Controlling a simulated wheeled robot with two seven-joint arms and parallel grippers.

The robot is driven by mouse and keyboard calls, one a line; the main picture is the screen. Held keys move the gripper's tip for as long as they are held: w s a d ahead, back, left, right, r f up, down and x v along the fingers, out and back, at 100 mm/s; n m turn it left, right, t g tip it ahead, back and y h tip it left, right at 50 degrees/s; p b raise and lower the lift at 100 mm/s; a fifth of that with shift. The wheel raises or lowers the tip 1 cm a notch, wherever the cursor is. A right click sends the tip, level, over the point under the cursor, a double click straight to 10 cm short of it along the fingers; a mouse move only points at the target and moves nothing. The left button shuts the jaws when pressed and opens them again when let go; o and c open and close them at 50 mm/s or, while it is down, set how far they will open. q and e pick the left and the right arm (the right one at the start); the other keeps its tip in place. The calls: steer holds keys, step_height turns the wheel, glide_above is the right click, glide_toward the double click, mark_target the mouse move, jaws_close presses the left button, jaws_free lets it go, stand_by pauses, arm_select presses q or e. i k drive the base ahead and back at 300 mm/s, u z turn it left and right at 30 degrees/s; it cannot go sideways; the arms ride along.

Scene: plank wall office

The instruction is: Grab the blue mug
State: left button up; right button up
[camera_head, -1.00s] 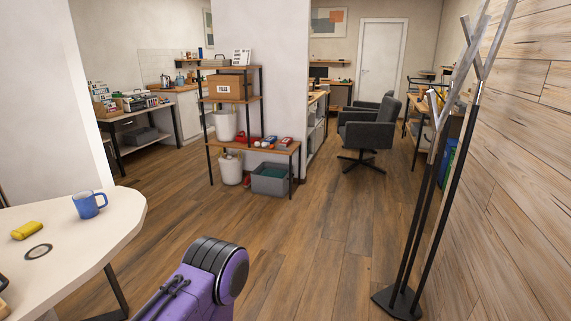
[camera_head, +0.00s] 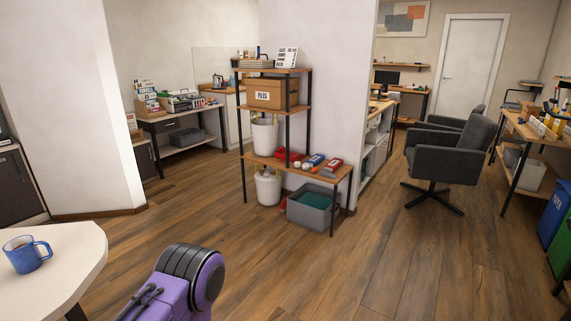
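The blue mug (camera_head: 27,254) stands upright on a white table (camera_head: 72,277) at the lower left. Its handle points right, and something reddish-brown shows inside it. The mug is near the table's far edge, and the left part of the table is cut off by the frame. A purple and black part of my own body shows at the bottom, right of the table. Neither of my grippers is in view.
A shelf unit (camera_head: 277,109) with a grey crate (camera_head: 312,209) at its foot stands ahead by a white wall. A dark office chair (camera_head: 446,156) is to the right. Wooden floor (camera_head: 250,265) is open between table and shelf. A white wall (camera_head: 62,110) is behind the table.

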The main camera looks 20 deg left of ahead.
mark_target(24, 255)
steer(key=u, duration=0.8)
steer(key=i, duration=1.05)
steer(key=u, duration=1)
